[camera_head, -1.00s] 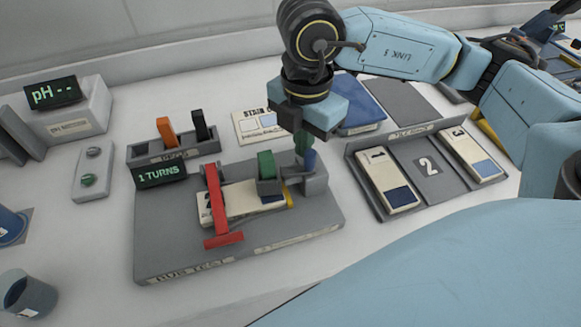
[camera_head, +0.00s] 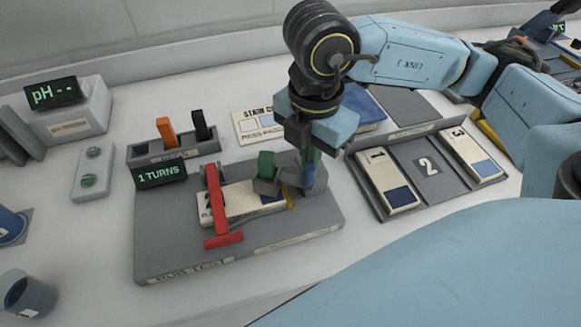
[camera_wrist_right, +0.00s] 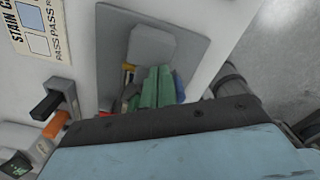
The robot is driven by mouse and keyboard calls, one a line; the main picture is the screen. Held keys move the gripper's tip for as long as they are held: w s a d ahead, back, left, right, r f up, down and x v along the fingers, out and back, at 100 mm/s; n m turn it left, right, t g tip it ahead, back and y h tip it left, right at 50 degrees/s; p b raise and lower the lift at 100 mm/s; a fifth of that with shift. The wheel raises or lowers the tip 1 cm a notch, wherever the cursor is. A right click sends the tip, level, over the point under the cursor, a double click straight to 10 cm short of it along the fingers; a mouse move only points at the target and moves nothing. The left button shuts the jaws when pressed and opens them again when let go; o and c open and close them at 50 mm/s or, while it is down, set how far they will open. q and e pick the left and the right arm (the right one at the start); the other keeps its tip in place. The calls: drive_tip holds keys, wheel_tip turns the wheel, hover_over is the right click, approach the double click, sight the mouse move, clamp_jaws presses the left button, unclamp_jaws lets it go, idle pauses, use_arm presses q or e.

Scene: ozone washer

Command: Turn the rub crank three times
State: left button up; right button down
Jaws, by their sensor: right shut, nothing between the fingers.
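The rub test rig is a grey base (camera_head: 180,245) with a red clamp bar (camera_head: 216,205) across a pale strip (camera_head: 238,203). A green block (camera_head: 266,166) stands on the strip. The wrist view shows the shut green fingers (camera_wrist_right: 157,88) over the grey crank area. The counter display (camera_head: 160,174) reads "1 TURNS". My left gripper is out of view.
A tray (camera_head: 415,207) with numbered slots lies close on the right. A stain card (camera_head: 256,124) lies behind. A grey cup (camera_head: 27,294) stands front left.

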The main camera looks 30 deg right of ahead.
drive_tip(key=shift+s+a, duration=0.75)
drive_tip(key=shift+s, duration=0.25)
drive_tip(key=shift+s+a, duration=0.65)
drive_tip(key=shift+a, duration=0.35)
drive_tip(key=shift+s+a+p, duration=0.15)
drive_tip(key=shift+a, duration=0.45)
drive_tip(key=shift+s+a+p, duration=0.15)
drive_tip(key=shift+a, duration=0.45)
drive_tip(key=shift+a, duration=0.1)
